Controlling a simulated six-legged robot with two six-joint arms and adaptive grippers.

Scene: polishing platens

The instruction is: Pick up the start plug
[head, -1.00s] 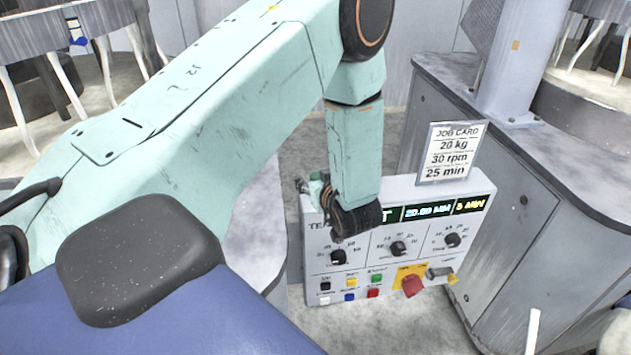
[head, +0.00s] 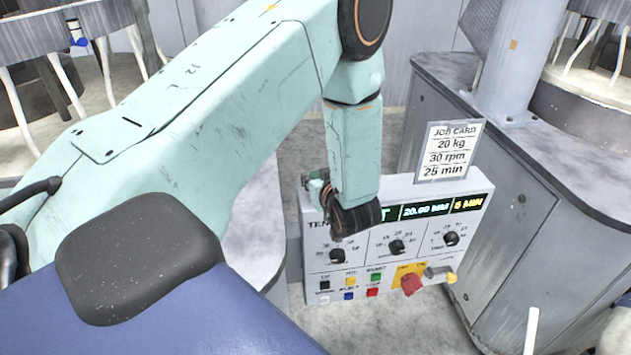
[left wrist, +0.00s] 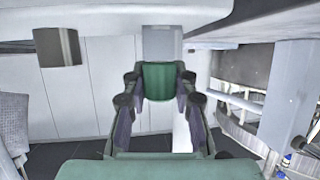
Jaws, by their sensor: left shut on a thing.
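My left gripper (left wrist: 158,92) shows large in the left wrist view, with its dark finger pads on both sides of a green block. This green block (left wrist: 159,81) sits between the fingertips, and I take it to be the start plug. The gripper is shut on it. In the head view my left arm reaches in front of the control panel (head: 325,275). The gripper is mostly hidden there behind my wrist; only small green and dark parts show by the panel's upper left corner. My right gripper is not in view.
The panel carries three black dials, several coloured buttons, a red knob (head: 411,284) and a lit display (head: 426,210). A job card (head: 448,152) stands on top. A grey bench (head: 530,170) stands to the right. Grey floor lies below the panel.

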